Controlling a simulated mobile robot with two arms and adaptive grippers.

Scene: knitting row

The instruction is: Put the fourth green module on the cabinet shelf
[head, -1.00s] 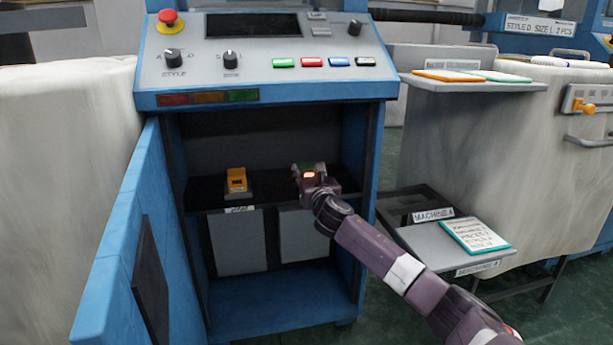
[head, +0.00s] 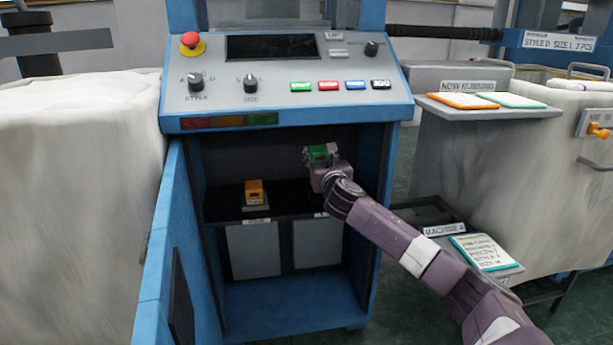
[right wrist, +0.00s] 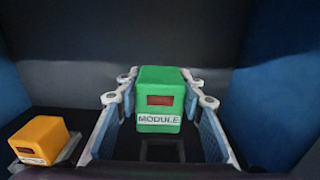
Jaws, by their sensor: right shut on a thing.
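The green module (right wrist: 160,95), a block with a dark red window and a "MODULE" label, is between the fingers of my right gripper (right wrist: 160,100) in the right wrist view. The gripper is shut on it. In the head view the green module (head: 319,153) shows at the tip of my right gripper (head: 320,158), inside the open blue cabinet, over the right part of the dark shelf (head: 285,203). The module appears held above the shelf; the exact gap is unclear. My left gripper is not in view.
An orange module (head: 254,191) sits on a pad at the shelf's left; it also shows in the right wrist view (right wrist: 42,138). The blue cabinet door (head: 165,260) stands open at left. The control panel (head: 290,80) overhangs the opening. Cabinet side walls flank the gripper.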

